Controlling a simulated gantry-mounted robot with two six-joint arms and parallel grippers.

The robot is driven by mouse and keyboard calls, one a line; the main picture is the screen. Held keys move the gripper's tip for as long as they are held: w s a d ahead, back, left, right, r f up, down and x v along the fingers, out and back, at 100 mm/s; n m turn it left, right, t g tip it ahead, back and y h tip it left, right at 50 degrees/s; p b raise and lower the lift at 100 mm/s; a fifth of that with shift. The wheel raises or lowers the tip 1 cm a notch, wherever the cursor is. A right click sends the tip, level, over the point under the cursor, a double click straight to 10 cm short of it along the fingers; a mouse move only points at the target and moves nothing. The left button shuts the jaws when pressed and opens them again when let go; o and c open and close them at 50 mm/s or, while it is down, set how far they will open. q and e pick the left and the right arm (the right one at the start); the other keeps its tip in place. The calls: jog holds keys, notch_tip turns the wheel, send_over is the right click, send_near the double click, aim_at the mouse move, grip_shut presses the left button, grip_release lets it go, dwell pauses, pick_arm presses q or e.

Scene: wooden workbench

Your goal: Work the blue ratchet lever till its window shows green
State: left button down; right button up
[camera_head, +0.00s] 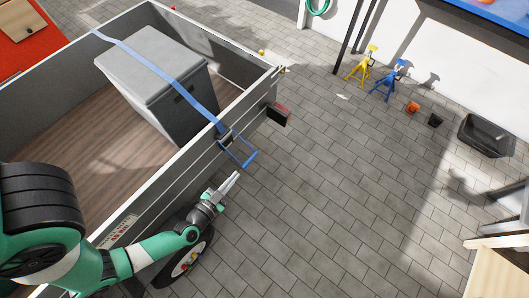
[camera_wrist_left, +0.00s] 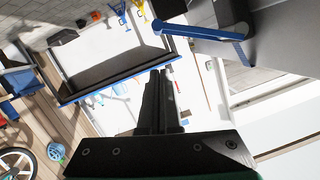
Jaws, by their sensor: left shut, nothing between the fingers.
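The blue ratchet lever (camera_head: 245,154) sticks out from the side wall of the trailer (camera_head: 172,165), at the lower end of the blue strap (camera_head: 165,72). The dark ratchet body (camera_head: 224,138) sits against the wall; I cannot make out its window or colour. My left gripper (camera_head: 233,179) is shut and empty, just below the lever in the head view and apart from it. In the left wrist view the shut fingers (camera_wrist_left: 158,92) point up the picture, and a blue bar that looks like the lever (camera_wrist_left: 205,33) lies to their upper right. My right gripper is not in view.
The strap crosses a grey box (camera_head: 155,80) in the trailer. A trailer wheel (camera_head: 187,262) is below my left arm. Yellow (camera_head: 360,66) and blue (camera_head: 388,80) stands are farther off. The paving right of the lever is clear.

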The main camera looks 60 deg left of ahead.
pick_arm(q)
notch_tip(320, 180, up, 2)
jog(key=d+r, duration=0.1)
jog(key=b, duration=0.4)
send_over(247, 163)
jog(key=d, duration=0.2)
notch_tip(247, 163, down, 3)
jog(key=f+b, duration=0.2)
jog(key=a+f+b, duration=0.1)
jog(key=b, duration=0.2)
jog(key=shift+s+f+h, duration=0.15)
jog(key=shift+f+h, duration=0.15)
jog(key=shift+f, duration=0.05)
jog(key=shift+a+f+b, duration=0.1)
jog(key=shift+f+b, duration=0.05)
jog(key=shift+b, duration=0.4)
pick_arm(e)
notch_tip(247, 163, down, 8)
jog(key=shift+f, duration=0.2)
pick_arm(q)
jog(key=shift+m, duration=0.3)
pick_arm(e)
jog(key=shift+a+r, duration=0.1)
